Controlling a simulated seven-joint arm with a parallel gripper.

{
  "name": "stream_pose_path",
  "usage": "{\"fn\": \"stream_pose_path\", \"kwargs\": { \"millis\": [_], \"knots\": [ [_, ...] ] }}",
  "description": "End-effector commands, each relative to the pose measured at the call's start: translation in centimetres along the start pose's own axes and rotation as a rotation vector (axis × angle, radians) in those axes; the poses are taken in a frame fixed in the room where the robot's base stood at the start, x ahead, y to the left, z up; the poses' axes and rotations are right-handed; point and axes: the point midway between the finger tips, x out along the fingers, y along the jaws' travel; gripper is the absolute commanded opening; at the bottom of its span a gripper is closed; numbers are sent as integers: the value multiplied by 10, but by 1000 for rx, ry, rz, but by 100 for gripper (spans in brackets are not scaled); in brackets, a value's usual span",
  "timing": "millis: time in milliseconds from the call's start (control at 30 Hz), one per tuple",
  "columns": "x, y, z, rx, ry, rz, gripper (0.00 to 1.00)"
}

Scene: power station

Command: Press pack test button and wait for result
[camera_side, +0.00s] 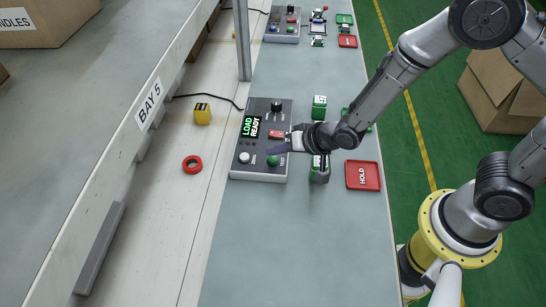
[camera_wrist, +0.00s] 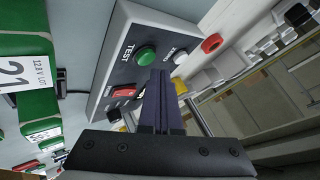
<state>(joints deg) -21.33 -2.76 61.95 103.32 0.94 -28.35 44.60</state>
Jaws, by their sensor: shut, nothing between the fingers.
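The tester box (camera_side: 255,172) is grey with a dark sloped panel, and its display (camera_side: 250,126) reads "LOAD READY". The green test button (camera_side: 272,161) is on the panel's lower right; it also shows in the wrist view (camera_wrist: 146,55) beside the word TEST. My gripper (camera_side: 268,152) is shut and empty, its dark purple fingers over the panel close to the green button. In the wrist view my fingertips (camera_wrist: 161,72) appear just below and right of the button; contact cannot be told.
The panel also carries a red switch (camera_side: 276,134), a white button (camera_side: 244,157) and a black knob (camera_side: 277,105). Another green pack (camera_side: 319,102) stands behind my arm. A red HOLD tray (camera_side: 362,175) is at right. Red tape (camera_side: 192,159) lies left; the front bench is clear.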

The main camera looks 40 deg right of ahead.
Motion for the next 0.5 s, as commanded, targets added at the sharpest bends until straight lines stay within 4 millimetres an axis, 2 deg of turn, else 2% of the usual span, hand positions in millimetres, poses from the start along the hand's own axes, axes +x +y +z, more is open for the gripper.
{"fn": "stream_pose_path", "kwargs": {
  "millis": [500],
  "knots": [
    [6, 4, 4, 0, -1, 1, 0]
  ]
}}
